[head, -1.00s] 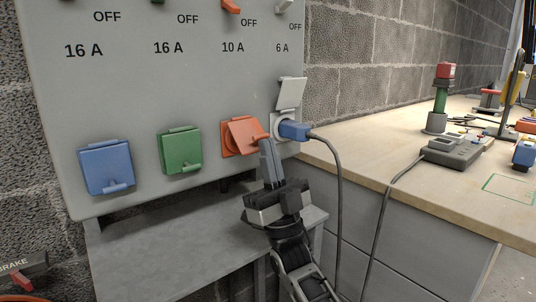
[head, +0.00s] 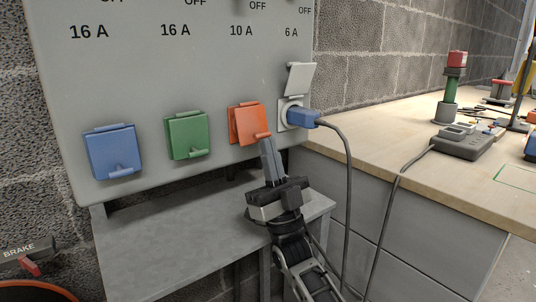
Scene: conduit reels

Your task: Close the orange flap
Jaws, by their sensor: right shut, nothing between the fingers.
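The orange flap (head: 247,122) is on the grey panel, under the 10 A label. It lies down over its socket, and its small handle is at its lower right. My right gripper (head: 267,146) is shut and empty. Its fingertips are just below the flap's handle, at or very near it; I cannot tell whether they touch. My left gripper is not in view.
A blue flap (head: 112,152) and a green flap (head: 187,135) lie shut to the left. To the right, a blue plug (head: 303,118) with a hanging cable sits in the socket under the raised white flap (head: 300,78). A grey shelf (head: 165,252) is below; a wooden bench (head: 400,150) is right.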

